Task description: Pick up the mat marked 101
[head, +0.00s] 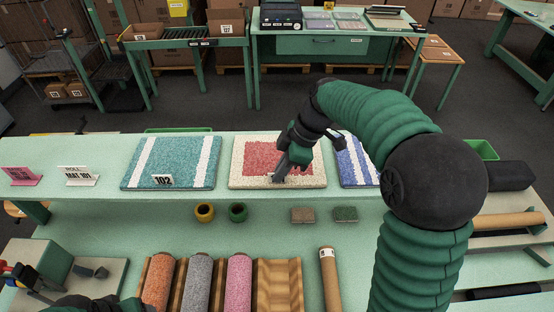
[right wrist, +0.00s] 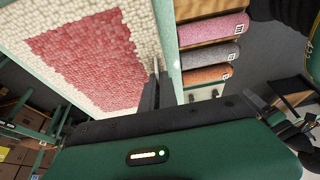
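A cream mat with a red centre (head: 308,172) lies flat on the green shelf in the head view, with no number readable on it. It fills the upper left of the right wrist view (right wrist: 85,60). My right gripper (head: 279,177) is at its front edge, fingers pointing down; the fingers look close together, and I cannot tell whether the edge is between them. A teal mat with white stripes (head: 177,150) has a 102 tag (head: 162,181). A blue mat with white stripes (head: 352,162) is partly behind my right arm.
A white card (head: 78,176) reads MAT 101, beside a pink card (head: 22,176). Below are an orange roll (head: 160,285), a grey roll (head: 197,285), a pink roll (head: 238,285) and a brown tube (head: 329,280). Yellow and green pots (head: 238,212) stand under the shelf.

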